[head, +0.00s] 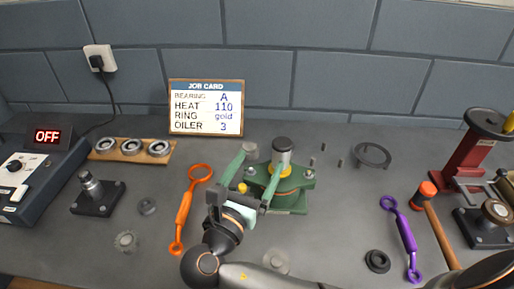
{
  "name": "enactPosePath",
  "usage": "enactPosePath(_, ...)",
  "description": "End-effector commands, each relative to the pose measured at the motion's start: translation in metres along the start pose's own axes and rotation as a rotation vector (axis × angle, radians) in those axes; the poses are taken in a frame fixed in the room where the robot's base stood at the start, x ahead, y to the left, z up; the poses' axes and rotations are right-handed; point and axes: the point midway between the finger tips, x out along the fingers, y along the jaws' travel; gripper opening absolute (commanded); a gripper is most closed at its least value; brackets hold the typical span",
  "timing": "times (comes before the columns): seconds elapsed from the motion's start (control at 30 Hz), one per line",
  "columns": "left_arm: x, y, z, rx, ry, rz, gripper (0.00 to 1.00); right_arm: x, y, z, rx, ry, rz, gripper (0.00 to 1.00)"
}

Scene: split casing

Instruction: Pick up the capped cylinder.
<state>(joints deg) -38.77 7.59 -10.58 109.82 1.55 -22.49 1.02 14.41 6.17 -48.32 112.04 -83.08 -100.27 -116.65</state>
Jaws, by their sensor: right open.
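A silver cylinder with a dark cap (284,152) stands upright in the middle of the green casing (299,199). I take it to be the capped cylinder. My right gripper (262,161) reaches in over the left side of the casing, its two pale green fingers spread apart. One fingertip is left of the cylinder and the other is near its lower front. I cannot tell whether either finger touches it. The gripper and its wrist hide part of the casing's left side. My left gripper is not in view.
A bearing board (131,150) and heater box (34,178) are at left.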

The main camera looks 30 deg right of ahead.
Motion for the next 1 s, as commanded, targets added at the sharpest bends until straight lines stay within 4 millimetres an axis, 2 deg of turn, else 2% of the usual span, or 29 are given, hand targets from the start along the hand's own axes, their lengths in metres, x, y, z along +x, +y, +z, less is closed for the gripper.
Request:
enactPosePath(0.03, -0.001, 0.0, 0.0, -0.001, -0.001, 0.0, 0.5, -0.002, -0.009, -0.008, -0.005, 0.032, -0.036, 0.9)
enactPosePath(0.17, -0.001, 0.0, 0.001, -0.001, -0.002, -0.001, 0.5, 0.0, -0.022, -0.017, -0.011, 0.066, -0.084, 0.9)
enactPosePath(0.5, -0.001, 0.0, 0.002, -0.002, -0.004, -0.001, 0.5, 0.055, -0.027, -0.02, -0.013, 0.065, -0.086, 0.9)
enactPosePath(0.77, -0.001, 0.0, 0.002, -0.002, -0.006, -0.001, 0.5, 0.077, -0.029, -0.02, -0.011, 0.065, -0.085, 0.9)
enactPosePath(1.0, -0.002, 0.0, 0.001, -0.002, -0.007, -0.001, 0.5, 0.112, -0.035, -0.019, -0.013, 0.065, -0.085, 0.9)
